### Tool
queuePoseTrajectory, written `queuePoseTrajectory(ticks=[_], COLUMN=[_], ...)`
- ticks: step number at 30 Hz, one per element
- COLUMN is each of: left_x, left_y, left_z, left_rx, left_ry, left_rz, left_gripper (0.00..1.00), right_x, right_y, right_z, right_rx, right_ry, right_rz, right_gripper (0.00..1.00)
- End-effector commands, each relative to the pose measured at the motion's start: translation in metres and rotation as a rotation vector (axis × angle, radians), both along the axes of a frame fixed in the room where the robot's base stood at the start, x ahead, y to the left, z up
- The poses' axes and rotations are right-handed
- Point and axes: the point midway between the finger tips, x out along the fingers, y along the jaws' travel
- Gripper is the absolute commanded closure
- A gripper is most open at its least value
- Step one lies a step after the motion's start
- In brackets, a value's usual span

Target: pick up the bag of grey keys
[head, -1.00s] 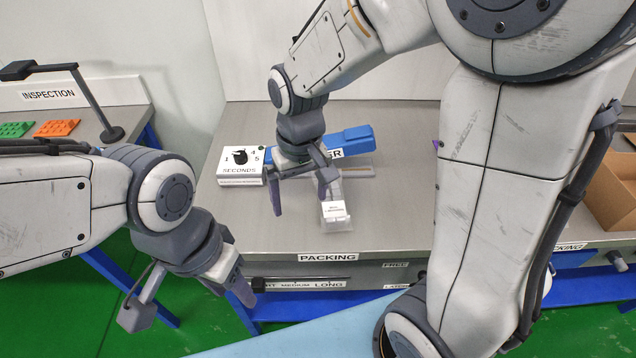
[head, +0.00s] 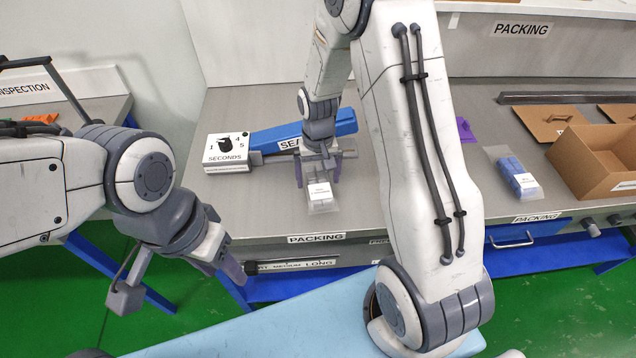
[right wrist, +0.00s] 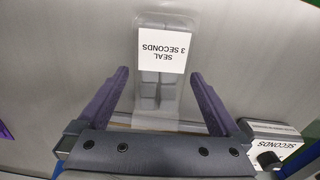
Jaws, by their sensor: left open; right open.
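The bag of grey keys (head: 322,205) is a clear pouch with a white label, lying on the packing bench. In the right wrist view the bag (right wrist: 151,88) shows grey keys in rows and a label reading "SEAL 3 SECONDS". My right gripper (head: 318,172) is open over the bag's far part. In its wrist view the purple fingers (right wrist: 159,76) stand on either side of the bag, apart from it. My left gripper (head: 180,284) is open and empty in front of the bench's left end.
A blue sealer (head: 262,139) and a white box with a "SECONDS" dial (head: 226,152) stand behind and left of the bag. A bag of blue keys (head: 509,165) lies farther right, near an open cardboard box (head: 590,168). The bench left of the bag is clear.

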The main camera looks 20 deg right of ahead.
Motion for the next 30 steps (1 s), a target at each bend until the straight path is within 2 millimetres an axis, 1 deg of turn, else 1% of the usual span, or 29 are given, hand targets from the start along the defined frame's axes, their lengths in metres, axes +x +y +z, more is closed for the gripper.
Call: queuePoseTrajectory(ticks=[1, 4, 12, 14, 15, 17, 18, 19, 26, 30], left_x=[0.0, 0.0, 0.0, 0.0, 0.0, 0.0, 0.0, 0.0, 0.0, 0.0], left_y=[0.0, 0.0, 0.0, 0.0, 0.0, 0.0, 0.0, 0.0, 0.0, 0.0], left_z=[0.002, 0.003, 0.003, 0.003, 0.003, 0.003, 0.003, 0.003, 0.002, 0.001], left_rx=[0.0, 0.0, 0.0, 0.0, 0.0, 0.0, 0.0, 0.0, 0.0, 0.0], left_ry=[0.0, 0.0, 0.0, 0.0, 0.0, 0.0, 0.0, 0.0, 0.0, 0.0], left_rz=[0.0, 0.0, 0.0, 0.0, 0.0, 0.0, 0.0, 0.0, 0.0, 0.0], left_gripper=[0.5, 0.5, 0.5, 0.5, 0.5, 0.5, 0.5, 0.5, 0.5, 0.5], right_x=[-0.001, 0.0, 0.001, 0.001, 0.0, 0.0, 0.0, 0.001, 0.001, 0.001], right_y=[0.0, 0.0, 0.0, 0.0, 0.0, 0.0, 0.0, 0.0, 0.0, 0.0], right_z=[-0.007, -0.016, -0.019, -0.019, -0.019, -0.019, -0.019, -0.018, -0.018, -0.012], right_rx=[0.0, 0.0, 0.0, 0.0, 0.0, 0.0, 0.0, 0.0, 0.0, 0.0], right_ry=[0.003, 0.001, -0.002, -0.001, -0.001, -0.001, -0.001, -0.002, -0.002, -0.004], right_rz=[0.0, 0.0, 0.0, 0.0, 0.0, 0.0, 0.0, 0.0, 0.0, 0.0], right_gripper=[0.0, 0.0, 0.0, 0.23, 0.38, 0.61, 0.77, 0.81, 0.81, 0.81])
